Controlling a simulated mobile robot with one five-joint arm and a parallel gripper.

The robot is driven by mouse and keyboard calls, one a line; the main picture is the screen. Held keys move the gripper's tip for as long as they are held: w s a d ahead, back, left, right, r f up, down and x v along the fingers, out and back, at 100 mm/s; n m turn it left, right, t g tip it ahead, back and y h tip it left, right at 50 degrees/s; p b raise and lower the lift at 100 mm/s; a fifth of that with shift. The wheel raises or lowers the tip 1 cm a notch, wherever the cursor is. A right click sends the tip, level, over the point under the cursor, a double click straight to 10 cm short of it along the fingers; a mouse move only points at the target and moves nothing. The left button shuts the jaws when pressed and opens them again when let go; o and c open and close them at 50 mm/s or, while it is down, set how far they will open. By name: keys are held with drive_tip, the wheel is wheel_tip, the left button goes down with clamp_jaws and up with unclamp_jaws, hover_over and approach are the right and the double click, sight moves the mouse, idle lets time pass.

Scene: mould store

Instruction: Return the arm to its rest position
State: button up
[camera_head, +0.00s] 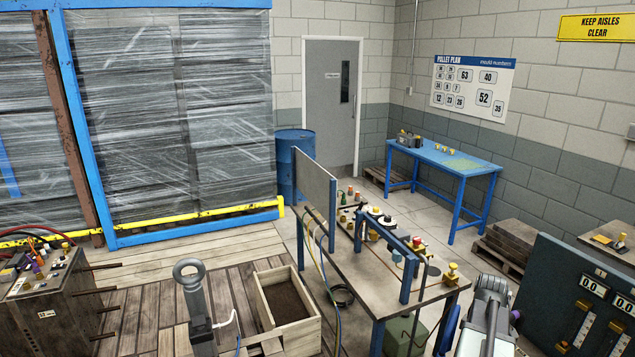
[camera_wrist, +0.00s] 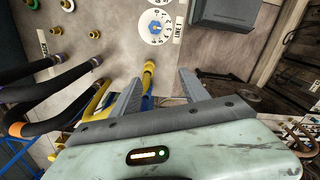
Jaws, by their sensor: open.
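My gripper (camera_wrist: 157,88) shows in the wrist view with its two grey fingers spread apart. Nothing is clamped between them. A yellow fitting (camera_wrist: 149,70) on a hose shows between the fingers; I cannot tell how far beyond them it is. A grey panel with a white round dial (camera_wrist: 156,27) lies past the fingertips. In the head view, a grey part that looks like my arm (camera_head: 490,312) stands at the lower right, beside the workbench (camera_head: 375,275). The fingers cannot be made out there.
Thick black hoses (camera_wrist: 38,100) with orange bands run left of the fingers. A dark box (camera_wrist: 223,14) is at upper right. In the head view, a dark gauge panel (camera_head: 560,270) stands right of the arm, and a wooden box (camera_head: 288,335) left of the bench.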

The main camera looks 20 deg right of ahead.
drive_tip(key=w+a+f+n+b, duration=0.3)
drive_tip(key=w+a, duration=0.5)
drive_tip(key=a, duration=0.4)
drive_tip(key=w+a+f+n+b, duration=0.2)
drive_tip(key=w+a+f, duration=0.1)
drive_tip(key=w+a, duration=0.65)
drive_tip(key=a+f+m+b, duration=0.1)
drive_tip(key=a+m, duration=0.3)
drive_tip(key=a, duration=0.9)
drive_tip(key=a+f+m+b, duration=0.2)
drive_tip(key=a+m, duration=0.3)
drive_tip(key=a, duration=0.8)
drive_tip(key=shift+b, duration=0.45)
